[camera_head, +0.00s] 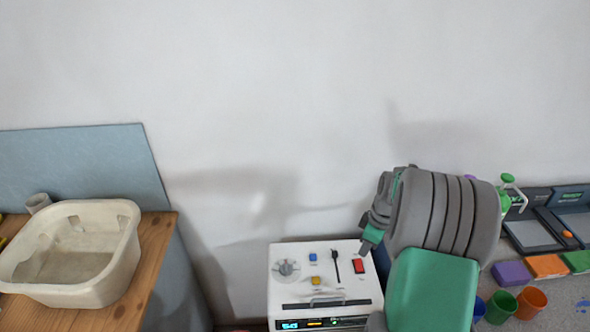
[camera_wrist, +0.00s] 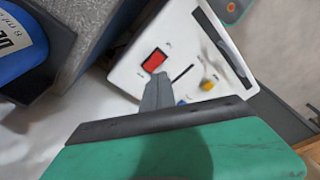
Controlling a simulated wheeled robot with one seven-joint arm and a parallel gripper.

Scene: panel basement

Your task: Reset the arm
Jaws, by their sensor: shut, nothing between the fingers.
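My arm, grey with green parts, reaches in from the lower right of the head view. My gripper (camera_head: 367,246) hangs above the right side of a white control panel box (camera_head: 282,299), close to its red switch (camera_head: 359,266). In the wrist view my gripper (camera_wrist: 158,80) is shut and empty. Its tip shows just below the red switch (camera_wrist: 155,60) in the picture. I cannot tell whether it touches the panel. The panel also has a grey dial (camera_head: 286,268), a blue button (camera_head: 313,258), a yellow button (camera_head: 315,280) and a black lever (camera_head: 335,265).
A wooden table (camera_head: 151,258) at left holds a cream basin (camera_head: 126,262). At right, a grey counter (camera_head: 557,316) carries coloured cups (camera_head: 531,302), coloured blocks (camera_head: 547,266) and dark trays. A white wall (camera_head: 270,90) stands behind. The space above the panel's left is free.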

